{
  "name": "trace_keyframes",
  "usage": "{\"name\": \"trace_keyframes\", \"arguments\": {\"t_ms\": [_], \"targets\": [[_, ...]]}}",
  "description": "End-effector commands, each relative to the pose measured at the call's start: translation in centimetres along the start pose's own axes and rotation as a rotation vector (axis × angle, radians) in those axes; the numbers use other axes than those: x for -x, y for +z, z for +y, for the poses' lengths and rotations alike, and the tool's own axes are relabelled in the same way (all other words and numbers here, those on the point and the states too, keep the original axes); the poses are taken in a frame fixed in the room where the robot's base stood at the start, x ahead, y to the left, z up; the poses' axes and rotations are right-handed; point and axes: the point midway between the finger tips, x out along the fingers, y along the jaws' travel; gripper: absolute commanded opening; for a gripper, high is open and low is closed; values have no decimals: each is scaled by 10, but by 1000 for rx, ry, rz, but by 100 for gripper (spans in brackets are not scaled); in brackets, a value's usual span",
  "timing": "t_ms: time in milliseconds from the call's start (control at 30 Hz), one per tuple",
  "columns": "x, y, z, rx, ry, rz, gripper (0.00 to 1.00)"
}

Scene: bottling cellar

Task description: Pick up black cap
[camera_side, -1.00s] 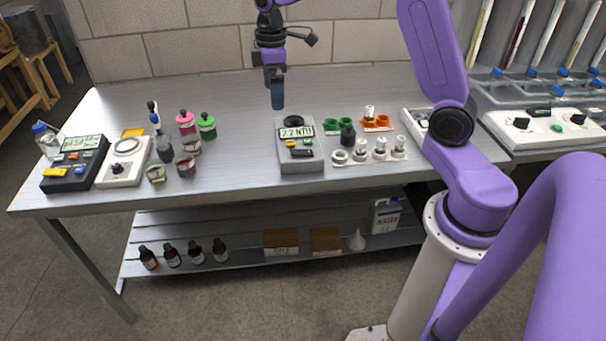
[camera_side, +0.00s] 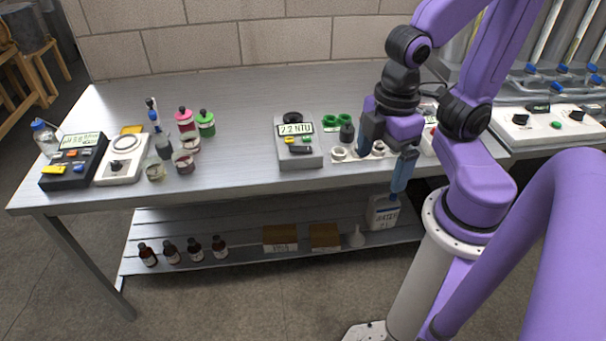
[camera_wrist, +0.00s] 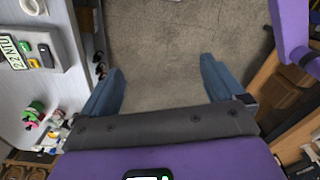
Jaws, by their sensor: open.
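A small black cap (camera_side: 347,132) stands on the bench in the side view, just right of the turbidity meter (camera_side: 312,160) and near the green holders (camera_side: 336,118). I cannot pick it out clearly in the wrist view. My gripper (camera_side: 381,172) is to the right of the cap and apart from it, at the front edge of the bench, with its fingers pointing down. In the wrist view my gripper (camera_wrist: 161,66) is open, with only floor showing between the fingers. The arm hides part of the vial row behind it.
White-capped vials (camera_side: 338,152) stand close to the cap, partly behind my gripper. Pink (camera_side: 185,121) and green (camera_side: 205,124) bottles, sample cups and a black meter (camera_side: 72,168) are at the left. A jug (camera_side: 383,212) stands on the lower shelf. The bench's back middle is clear.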

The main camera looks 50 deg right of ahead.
Motion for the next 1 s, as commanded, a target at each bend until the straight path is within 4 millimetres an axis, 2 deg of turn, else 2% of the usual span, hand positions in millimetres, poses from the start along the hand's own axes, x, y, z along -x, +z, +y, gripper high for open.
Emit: {"name": "trace_keyframes", "arguments": {"t_ms": [467,600,767,1000], "targets": [[-1,4,-3,4,-1,1,79],[-1,0,4,9,4,0,79],[-2,-13,34,42,21,-3,79],[-4,-25,106,127,55,-22,79]]}}
